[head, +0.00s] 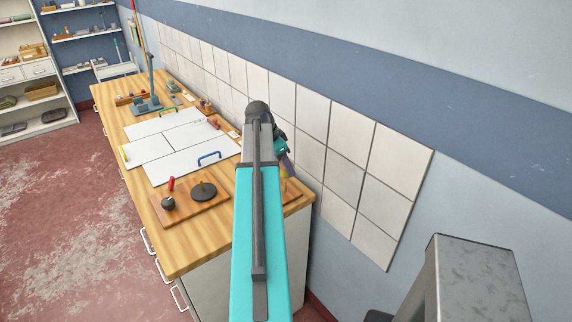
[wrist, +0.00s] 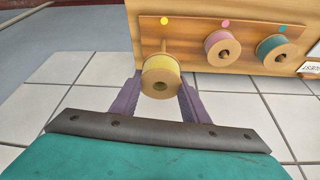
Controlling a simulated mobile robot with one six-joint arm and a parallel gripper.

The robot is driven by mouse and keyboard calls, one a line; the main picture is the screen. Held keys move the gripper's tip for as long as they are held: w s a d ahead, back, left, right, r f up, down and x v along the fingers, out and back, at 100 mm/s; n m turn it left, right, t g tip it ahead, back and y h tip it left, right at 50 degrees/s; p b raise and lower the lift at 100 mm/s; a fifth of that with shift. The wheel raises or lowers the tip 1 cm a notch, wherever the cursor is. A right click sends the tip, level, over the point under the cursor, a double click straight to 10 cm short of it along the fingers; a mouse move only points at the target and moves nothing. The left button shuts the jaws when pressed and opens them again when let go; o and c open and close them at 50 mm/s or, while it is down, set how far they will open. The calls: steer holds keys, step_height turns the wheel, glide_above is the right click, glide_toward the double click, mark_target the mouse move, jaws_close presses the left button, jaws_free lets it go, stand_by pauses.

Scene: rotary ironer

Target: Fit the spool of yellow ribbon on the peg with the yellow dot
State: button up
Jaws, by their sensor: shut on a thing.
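In the wrist view, the spool of yellow ribbon (wrist: 161,77) sits between the two purple fingers of my gripper (wrist: 160,92), which is shut on it. Its hub hole faces the camera. The peg (wrist: 164,46) under the yellow dot (wrist: 164,20) shows just above the spool's upper rim; the spool overlaps its lower part. I cannot tell whether the spool touches the peg or is around it. In the head view, my arm mostly hides my gripper (head: 287,163) at the wall side of the bench, and the spool cannot be made out.
On the same wooden board, a pink spool (wrist: 222,48) sits under a pink dot and a teal spool (wrist: 277,53) under a teal dot, both right of the yellow dot. A white label (wrist: 309,67) is at the right. A tiled wall (head: 345,165) runs close beside the bench (head: 190,252).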

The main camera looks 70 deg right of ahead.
steer(key=shift+f+b, duration=0.65)
steer(key=shift+f, duration=0.7)
steer(key=shift+f+b, duration=1.3)
steer(key=shift+f, duration=0.85)
stand_by(1.6)
steer(key=o, duration=1.2)
steer(key=shift+o, duration=0.4)
steer(key=o, duration=0.5)
steer(key=shift+r, duration=0.1)
steer(key=shift+r+p, duration=2.4)
steer(key=shift+r, duration=2.15)
